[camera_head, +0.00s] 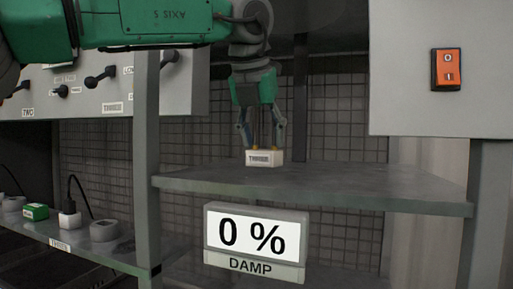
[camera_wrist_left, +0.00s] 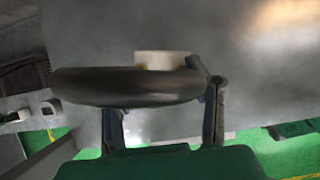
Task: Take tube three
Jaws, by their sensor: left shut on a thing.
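My left gripper (camera_head: 263,144) points straight down over the grey upper shelf (camera_head: 330,185) in the head view. In the left wrist view, the white block (camera_wrist_left: 163,59) shows partly behind a thick black curved band (camera_wrist_left: 125,87), between the two fingers of my gripper (camera_wrist_left: 163,76). My right gripper is out of view.
A lower shelf (camera_head: 75,245) at left holds a green block (camera_head: 35,212), a white block with a black cable (camera_head: 69,220) and round grey sockets (camera_head: 104,230). A 0 % DAMP display (camera_head: 256,235) hangs below the upper shelf. A grey post (camera_head: 146,170) separates the two shelves.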

